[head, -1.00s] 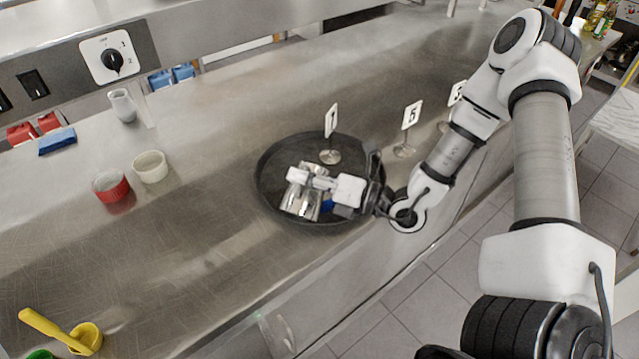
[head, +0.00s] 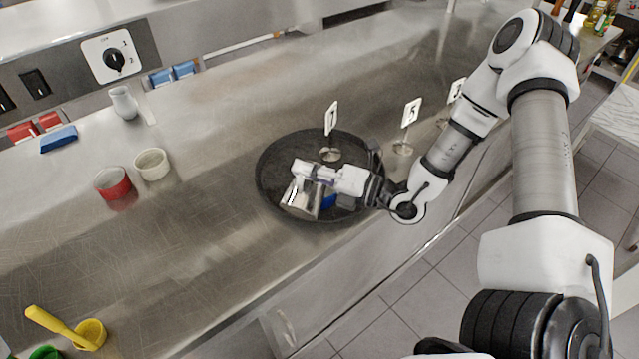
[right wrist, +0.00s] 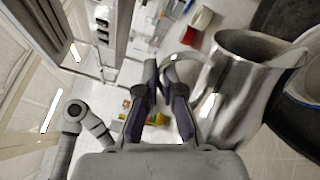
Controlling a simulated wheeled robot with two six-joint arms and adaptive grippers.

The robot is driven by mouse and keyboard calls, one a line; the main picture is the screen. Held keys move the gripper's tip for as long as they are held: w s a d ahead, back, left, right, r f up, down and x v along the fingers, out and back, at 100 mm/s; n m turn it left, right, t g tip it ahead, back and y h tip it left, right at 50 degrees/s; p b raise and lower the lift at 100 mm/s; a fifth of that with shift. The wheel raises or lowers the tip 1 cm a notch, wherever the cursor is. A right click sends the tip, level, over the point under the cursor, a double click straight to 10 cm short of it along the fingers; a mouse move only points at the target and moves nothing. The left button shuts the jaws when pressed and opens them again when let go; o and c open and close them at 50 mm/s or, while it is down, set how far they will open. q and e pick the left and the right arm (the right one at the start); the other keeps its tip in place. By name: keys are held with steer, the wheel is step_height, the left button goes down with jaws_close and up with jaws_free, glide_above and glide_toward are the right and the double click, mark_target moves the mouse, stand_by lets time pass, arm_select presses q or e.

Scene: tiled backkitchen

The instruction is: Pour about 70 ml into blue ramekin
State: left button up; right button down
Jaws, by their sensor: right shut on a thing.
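My right gripper (head: 306,172) is shut on the handle of a shiny metal jug (head: 302,199). The jug is over the black round tray (head: 272,164) and looks tilted. In the right wrist view the jug (right wrist: 232,95) stands beside the fingers (right wrist: 168,98), its open mouth and spout pointing right. The blue ramekin (head: 329,202) shows only as a small blue patch on the tray beside the jug, mostly hidden by the jug and gripper. I cannot see any liquid. My left gripper is not in view.
A number stand (head: 331,152) is on the tray, close behind the gripper; another stand (head: 404,148) is to the right. The counter's middle left is clear.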

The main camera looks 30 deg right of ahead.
steer(key=shift+w+d+m, duration=0.15)
steer(key=shift+d+m, duration=0.1)
steer(key=shift+m, duration=0.05)
steer(key=shift+w+d+r+m+p, duration=0.2)
steer(key=shift+w+d+r+m, duration=0.1)
steer(key=shift+d+m, duration=0.2)
steer(key=shift+w+d+r+m+p, duration=0.2)
steer(key=shift+w+d+r+m, duration=0.15)
steer(key=shift+m, duration=0.25)
stand_by(1.7)
steer(key=shift+s+f, duration=0.1)
steer(key=s+a+n+b, duration=0.1)
steer(key=n, duration=0.1)
steer(key=s+a+f+n+b, duration=0.1)
steer(key=shift+a+f+n, duration=0.2)
steer(key=shift+a+n, duration=0.2)
steer(key=shift+a+r, duration=0.15)
steer(key=shift+r, duration=0.1)
steer(key=shift+n, duration=0.3)
